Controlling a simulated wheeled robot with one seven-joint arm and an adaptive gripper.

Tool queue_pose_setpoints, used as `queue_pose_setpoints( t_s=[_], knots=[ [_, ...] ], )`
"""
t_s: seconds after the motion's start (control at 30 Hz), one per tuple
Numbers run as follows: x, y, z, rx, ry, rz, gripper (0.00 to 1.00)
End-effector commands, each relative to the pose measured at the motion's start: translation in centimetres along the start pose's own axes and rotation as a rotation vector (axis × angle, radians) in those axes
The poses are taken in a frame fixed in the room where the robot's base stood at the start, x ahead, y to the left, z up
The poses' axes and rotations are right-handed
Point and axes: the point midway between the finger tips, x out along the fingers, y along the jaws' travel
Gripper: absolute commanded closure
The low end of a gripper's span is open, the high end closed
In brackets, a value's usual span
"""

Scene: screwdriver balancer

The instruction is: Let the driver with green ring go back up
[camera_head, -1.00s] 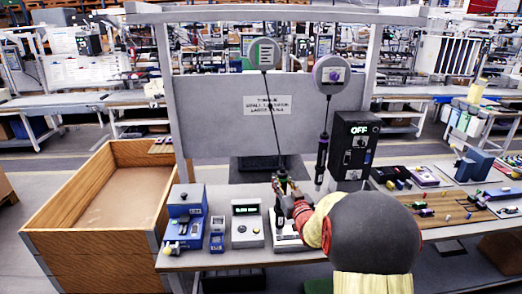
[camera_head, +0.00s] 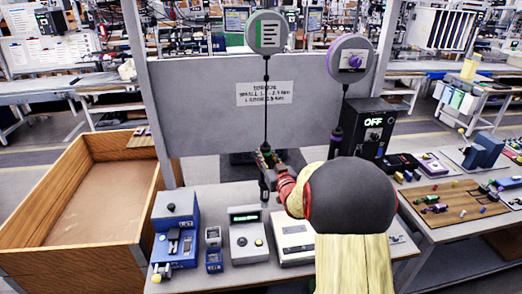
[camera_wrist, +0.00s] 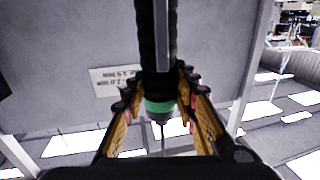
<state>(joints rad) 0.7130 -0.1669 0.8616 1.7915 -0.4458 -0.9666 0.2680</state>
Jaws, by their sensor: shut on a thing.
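The driver with the green ring (camera_wrist: 160,107) is dark and upright in the wrist view, its thin bit pointing down the picture. My gripper (camera_wrist: 160,100) is shut on it, with a yellow-lined finger on either side near the ring. In the head view, my gripper (camera_head: 266,165) holds the driver above the bench, below the green-marked balancer reel (camera_head: 267,33). A dark cable runs down from that reel to the driver. My arm hides part of the area below and right of it.
A purple-ringed balancer reel (camera_head: 350,58) with its own driver (camera_head: 336,135) hangs close to the right. A black box reading OFF (camera_head: 371,125) stands beside it. Bench devices, including a grey display unit (camera_head: 246,238), sit below. A grey panel (camera_head: 200,110) stands behind.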

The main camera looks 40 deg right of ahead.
Motion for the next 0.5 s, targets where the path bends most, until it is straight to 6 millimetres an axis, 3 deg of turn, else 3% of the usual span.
queue_pose_setpoints(
  t_s=[0.17, 0.5],
  knots=[
    [0.0, 0.0, -0.4, 0.000, -0.002, 0.000, 1.00],
    [0.0, 0.0, -3.5, 0.000, -0.002, 0.000, 1.00]
  ],
)
